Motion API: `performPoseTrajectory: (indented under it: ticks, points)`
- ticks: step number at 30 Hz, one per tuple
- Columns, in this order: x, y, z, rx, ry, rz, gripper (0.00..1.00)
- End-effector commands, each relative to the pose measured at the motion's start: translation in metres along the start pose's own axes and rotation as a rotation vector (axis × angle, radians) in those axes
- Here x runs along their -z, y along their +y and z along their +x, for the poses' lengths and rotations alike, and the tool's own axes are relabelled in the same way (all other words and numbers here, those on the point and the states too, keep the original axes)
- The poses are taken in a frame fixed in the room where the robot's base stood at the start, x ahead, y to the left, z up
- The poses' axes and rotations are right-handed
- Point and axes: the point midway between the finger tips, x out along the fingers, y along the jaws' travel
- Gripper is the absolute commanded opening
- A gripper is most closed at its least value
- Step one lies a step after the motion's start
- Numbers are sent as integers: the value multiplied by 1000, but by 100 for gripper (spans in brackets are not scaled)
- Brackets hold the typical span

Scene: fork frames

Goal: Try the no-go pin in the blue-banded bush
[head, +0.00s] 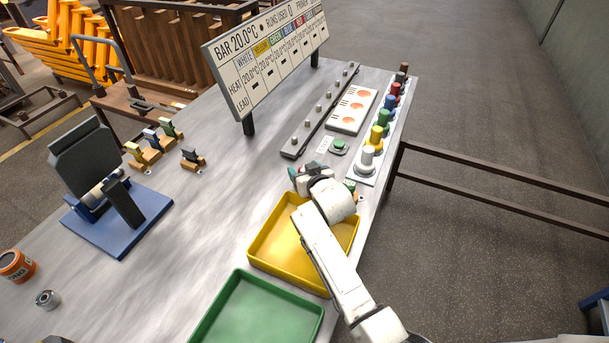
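My gripper (298,174) is above the far edge of the yellow tray (256,252). It is small and partly covered by my wrist, so its fingers cannot be made out. No no-go pin can be clearly identified. An orange can-like object (14,262) with dark lettering stands at the far left. A small metal ring-shaped piece (47,299) is next to it; no blue band can be made out on it. A blue knob-like piece (390,103) stands in the coloured row on the white strip at right. I cannot tell whether it is the bush.
A green tray (222,318) is in front of the yellow one. A blue-based fixture (121,243) and small coloured holders (151,139) stand at left. A sign board (267,55) stands at the back. A pale panel (352,110) and green button (339,146) lie beyond my gripper.

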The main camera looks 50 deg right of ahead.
Motion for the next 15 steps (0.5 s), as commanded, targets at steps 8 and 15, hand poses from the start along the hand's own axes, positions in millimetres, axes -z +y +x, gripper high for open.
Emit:
performPoseTrajectory:
  ticks: [8, 15]
  points:
    - [0, 0, 0, 0, 0, 0, 38]
    - [0, 0, 0, 0, 0, 0, 15]
